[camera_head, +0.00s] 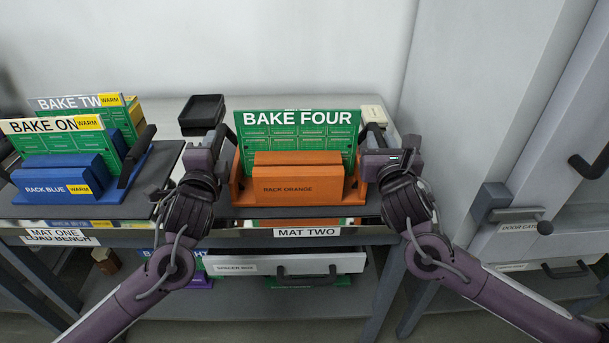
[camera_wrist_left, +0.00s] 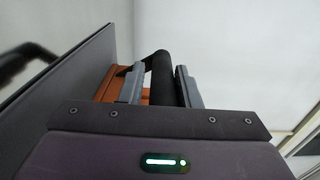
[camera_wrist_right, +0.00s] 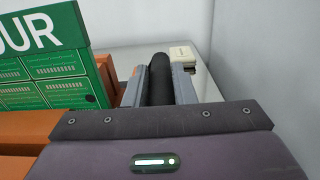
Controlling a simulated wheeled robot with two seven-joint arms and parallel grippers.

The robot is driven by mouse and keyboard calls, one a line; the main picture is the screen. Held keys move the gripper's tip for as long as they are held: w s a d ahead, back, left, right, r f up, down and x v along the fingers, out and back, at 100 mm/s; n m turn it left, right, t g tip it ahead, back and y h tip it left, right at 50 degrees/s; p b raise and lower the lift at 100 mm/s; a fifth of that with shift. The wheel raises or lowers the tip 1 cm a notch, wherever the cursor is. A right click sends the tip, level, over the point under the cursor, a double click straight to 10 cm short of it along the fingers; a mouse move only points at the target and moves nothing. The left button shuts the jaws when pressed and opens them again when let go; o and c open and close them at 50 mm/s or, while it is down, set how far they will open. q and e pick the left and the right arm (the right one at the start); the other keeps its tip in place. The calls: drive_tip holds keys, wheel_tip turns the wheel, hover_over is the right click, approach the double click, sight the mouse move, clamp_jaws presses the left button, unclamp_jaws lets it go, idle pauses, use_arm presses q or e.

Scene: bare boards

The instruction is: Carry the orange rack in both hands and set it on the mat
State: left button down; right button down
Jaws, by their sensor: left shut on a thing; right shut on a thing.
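The orange rack (camera_head: 297,190), labelled RACK ORANGE, stands upright at the middle of the bench with a green BAKE FOUR board (camera_head: 298,135) in it. It is over the dark mat (camera_head: 290,212) above the MAT TWO label; I cannot tell whether it touches the mat. My left gripper (camera_head: 222,142) is at the rack's left end, shut on a black handle bar (camera_wrist_left: 162,75). My right gripper (camera_head: 370,140) is at its right end, shut on the other black handle bar (camera_wrist_right: 159,78). The grippers hide the handles in the head view.
A blue rack (camera_head: 60,180) with boards stands on mat one (camera_head: 100,207) at left, close to my left arm. A black tray (camera_head: 201,111) and a pale block (camera_head: 374,114) lie behind. A spacer box drawer (camera_head: 285,262) is below. A cabinet door handle (camera_head: 590,165) is at right.

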use_arm(q)
drive_tip(key=c, duration=1.2)
unclamp_jaws()
drive_tip(key=shift+s+d, duration=0.1)
drive_tip(key=shift+d, duration=0.15)
use_arm(e)
drive_tip(key=c, duration=1.3)
unclamp_jaws()
drive_tip(key=shift+s+a+f, duration=0.1)
drive_tip(key=shift+a+f, duration=0.05)
drive_tip(key=shift+a, duration=0.25)
use_arm(q)
drive_tip(key=shift+o, duration=0.7)
use_arm(e)
drive_tip(key=shift+o, duration=0.5)
drive_tip(key=shift+d, duration=0.1)
use_arm(q)
drive_tip(key=shift+a, duration=0.1)
use_arm(e)
drive_tip(key=shift+d, duration=0.15)
